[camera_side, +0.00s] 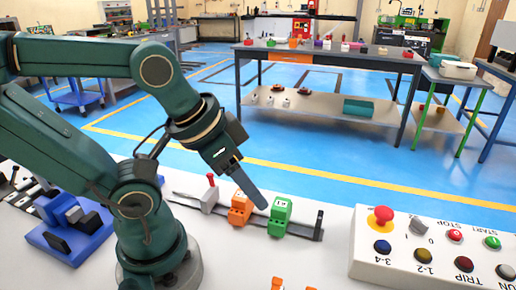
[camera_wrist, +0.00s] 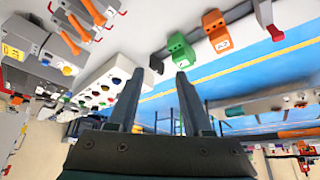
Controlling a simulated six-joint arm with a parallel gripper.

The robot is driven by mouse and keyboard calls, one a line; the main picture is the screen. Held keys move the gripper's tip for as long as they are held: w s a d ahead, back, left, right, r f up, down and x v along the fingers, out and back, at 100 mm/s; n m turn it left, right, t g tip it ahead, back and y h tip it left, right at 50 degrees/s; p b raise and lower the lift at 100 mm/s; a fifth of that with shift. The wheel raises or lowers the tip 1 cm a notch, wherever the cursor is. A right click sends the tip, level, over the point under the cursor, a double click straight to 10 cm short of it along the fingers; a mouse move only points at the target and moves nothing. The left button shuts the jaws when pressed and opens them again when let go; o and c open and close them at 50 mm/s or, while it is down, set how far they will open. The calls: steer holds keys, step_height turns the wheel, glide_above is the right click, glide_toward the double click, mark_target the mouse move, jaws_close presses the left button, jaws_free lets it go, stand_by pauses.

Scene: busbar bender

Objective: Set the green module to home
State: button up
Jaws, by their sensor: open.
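The green module (camera_side: 279,217) stands on a dark rail (camera_side: 302,232) on the white table, to the right of the orange module (camera_side: 240,208). In the wrist view the green module (camera_wrist: 180,48) lies beyond the fingertips, nearer the right finger. My gripper (camera_side: 262,204) points down and right, its tips appearing in front of the gap between the orange and green modules. In the wrist view my gripper (camera_wrist: 157,76) has its two fingers spread with nothing between them. I cannot tell from the side view how far the tips are from the green module.
A black end stop (camera_side: 319,222) stands at the rail's right end. A grey block with a red knob (camera_side: 210,195) is left of the orange module. A button panel (camera_side: 430,250) stands at right and a blue fixture (camera_side: 75,226) at left.

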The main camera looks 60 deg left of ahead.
steer(key=o, duration=0.4)
steer(key=shift+c, duration=0.2)
steer(key=n+g, duration=0.5)
steer(key=n, duration=0.4)
glide_above(281, 204)
steer(key=f, duration=0.5)
steer(key=shift+w+d+f, duration=0.15)
steer(key=shift+w, duration=0.05)
steer(key=shift+s+f+g, duration=0.15)
steer(key=shift+f+g, duration=0.15)
steer(key=shift+f, duration=2.65)
jaws_close()
